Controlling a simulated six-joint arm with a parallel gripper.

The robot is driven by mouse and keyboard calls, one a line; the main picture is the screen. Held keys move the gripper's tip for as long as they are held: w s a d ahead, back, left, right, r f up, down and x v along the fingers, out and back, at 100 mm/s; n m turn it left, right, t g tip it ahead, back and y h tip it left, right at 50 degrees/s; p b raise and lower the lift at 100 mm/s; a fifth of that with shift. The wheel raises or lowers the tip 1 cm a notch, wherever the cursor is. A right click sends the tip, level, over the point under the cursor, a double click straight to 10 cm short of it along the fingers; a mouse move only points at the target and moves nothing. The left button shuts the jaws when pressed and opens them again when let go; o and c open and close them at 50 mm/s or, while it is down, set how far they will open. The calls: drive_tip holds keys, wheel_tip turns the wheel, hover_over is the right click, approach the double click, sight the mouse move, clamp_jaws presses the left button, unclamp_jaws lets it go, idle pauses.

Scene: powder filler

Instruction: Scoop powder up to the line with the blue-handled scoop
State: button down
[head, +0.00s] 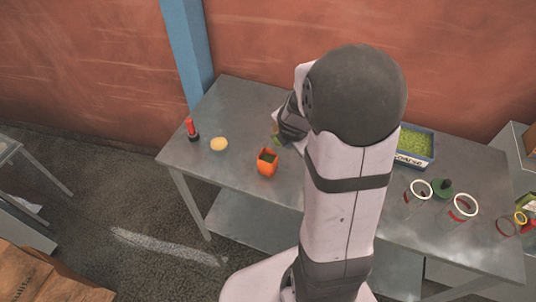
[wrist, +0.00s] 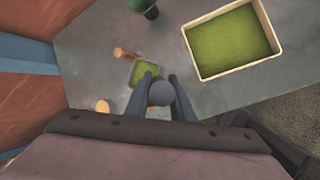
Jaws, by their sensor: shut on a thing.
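My gripper (wrist: 163,82) is shut on a grey-blue rounded piece (wrist: 161,93), which looks like the end of the scoop's handle. Just beyond the fingertips a small square shape filled with green powder (wrist: 145,73) shows in the wrist view. It may be the scoop's bowl, but I cannot tell how it joins the handle, and no fill line is visible. In the head view my gripper (head: 283,137) is beside and behind an orange square cup (head: 267,161), above the table, with a bit of green under it. A cream-walled tray of green powder (wrist: 192,42) lies at the wrist view's upper right.
A yellow disc (head: 219,144) and a red-and-black item (head: 192,130) lie left. My arm hides the table's middle.

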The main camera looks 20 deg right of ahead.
drive_tip(key=shift+d, duration=0.1)
idle(0.3)
drive_tip(key=s+d+m+g+h+b, duration=0.2)
drive_tip(key=s+d+m, duration=0.4)
drive_tip(key=s+d, duration=0.8)
drive_tip(key=shift+d+f, duration=0.2)
drive_tip(key=shift+d, duration=0.65)
drive_tip(key=shift+w+a+f+h+b, duration=0.2)
drive_tip(key=shift+w+h+b, duration=0.1)
drive_tip(key=shift+b, duration=0.9)
drive_tip(key=shift+a+r+g+b, duration=0.15)
drive_tip(key=shift+g+b, duration=0.15)
drive_tip(key=shift+b, duration=0.6)
drive_tip(key=a+h+b, duration=0.1)
drive_tip(key=b, duration=0.3)
drive_tip(key=w+a+f+n+g+h+b, duration=0.1)
drive_tip(key=h+b, duration=0.1)
drive_tip(key=b, duration=0.3)
drive_tip(key=a+h+b, duration=0.1)
drive_tip(key=b, duration=0.4)
drive_tip(key=shift+w+a+f+g+h, duration=0.15)
drive_tip(key=shift+w+f+g+h, duration=0.1)
drive_tip(key=shift+f+g+h, duration=0.15)
